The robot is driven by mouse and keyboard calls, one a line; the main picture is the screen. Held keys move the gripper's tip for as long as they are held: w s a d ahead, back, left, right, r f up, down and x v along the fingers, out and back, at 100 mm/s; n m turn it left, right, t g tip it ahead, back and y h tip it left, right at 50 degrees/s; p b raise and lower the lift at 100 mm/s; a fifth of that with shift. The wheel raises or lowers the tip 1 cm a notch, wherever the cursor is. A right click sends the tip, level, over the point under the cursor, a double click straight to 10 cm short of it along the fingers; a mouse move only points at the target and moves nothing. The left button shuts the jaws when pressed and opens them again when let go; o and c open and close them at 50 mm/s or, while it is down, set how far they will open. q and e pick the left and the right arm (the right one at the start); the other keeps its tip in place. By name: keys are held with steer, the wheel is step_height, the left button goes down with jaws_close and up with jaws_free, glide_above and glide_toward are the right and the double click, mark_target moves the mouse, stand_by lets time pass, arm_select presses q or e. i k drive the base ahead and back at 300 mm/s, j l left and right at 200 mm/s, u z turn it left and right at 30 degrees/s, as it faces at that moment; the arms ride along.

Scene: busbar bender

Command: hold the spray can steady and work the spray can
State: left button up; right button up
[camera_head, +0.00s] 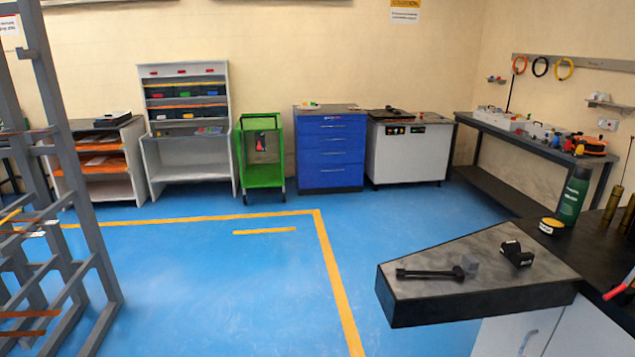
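A green spray can (572,196) with a dark cap stands upright on the dark workbench at the right. Its printed label is too small to read. A low round yellow-topped tin stands just to its left. Neither of my grippers shows in the head view, and nothing is touching the can.
Brass-coloured cylinders (611,208) stand right of the can. A grey rack (75,180) rises at the left. The blue floor between is clear.

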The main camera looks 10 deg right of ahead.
mark_target(574, 196)
steer(key=i+j, duration=0.1)
steer(key=i, duration=1.6)
steer(key=i+z, duration=0.55)
steer(key=z, duration=0.3)
steer(key=i+j+z, duration=0.2)
steer(key=z, duration=0.2)
steer(key=i+j+z, duration=0.25)
steer(key=z, duration=0.15)
